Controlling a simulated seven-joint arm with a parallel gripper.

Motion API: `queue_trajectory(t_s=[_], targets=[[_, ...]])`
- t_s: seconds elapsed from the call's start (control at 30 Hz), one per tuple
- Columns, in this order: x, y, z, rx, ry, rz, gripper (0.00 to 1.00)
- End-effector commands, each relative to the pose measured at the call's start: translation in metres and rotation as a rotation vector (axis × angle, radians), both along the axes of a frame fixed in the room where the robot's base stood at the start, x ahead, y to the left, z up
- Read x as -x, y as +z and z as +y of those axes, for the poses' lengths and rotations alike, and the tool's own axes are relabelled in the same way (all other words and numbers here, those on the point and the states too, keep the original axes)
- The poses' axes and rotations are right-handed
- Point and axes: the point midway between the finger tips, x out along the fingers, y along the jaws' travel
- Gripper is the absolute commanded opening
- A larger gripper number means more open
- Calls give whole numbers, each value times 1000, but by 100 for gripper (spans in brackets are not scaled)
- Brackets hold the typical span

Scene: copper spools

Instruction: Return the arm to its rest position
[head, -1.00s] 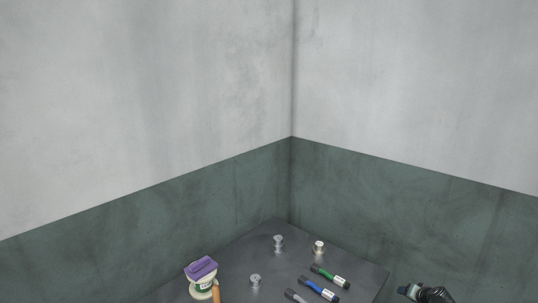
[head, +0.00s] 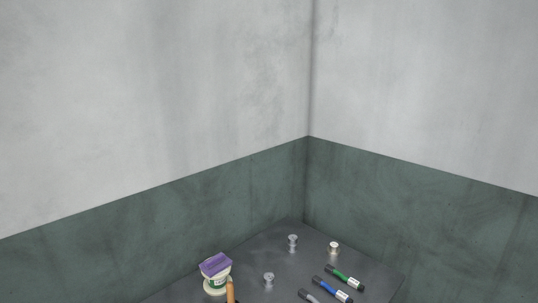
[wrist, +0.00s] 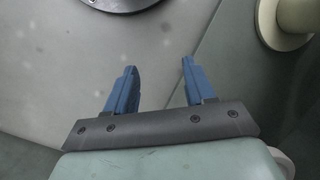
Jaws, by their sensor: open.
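My gripper (wrist: 158,75) shows in the wrist view with its two blue fingers apart and nothing between them. It is not in the head view now. Below and around the fingers in the wrist view are pale grey and green surfaces that I cannot identify for certain. In the head view, metal spools stand upright on the dark table (head: 250,262): one at the back (head: 292,243), one at the back right (head: 334,248) and one nearer the front (head: 269,280).
A purple block (head: 215,264) rests on a white tub (head: 217,284) at the table's left. An orange-handled tool (head: 231,290) is beside it. Green (head: 345,278), blue (head: 332,289) and grey (head: 309,296) markers lie at the right. Walls meet behind the table.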

Motion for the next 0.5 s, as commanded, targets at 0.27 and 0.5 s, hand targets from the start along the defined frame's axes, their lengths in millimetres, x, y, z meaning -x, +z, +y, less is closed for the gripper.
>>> queue_trajectory(t_s=[0.27,0.5], targets=[[109,1,26,73,151,231,54],[127,3,28,89,178,272,54]])
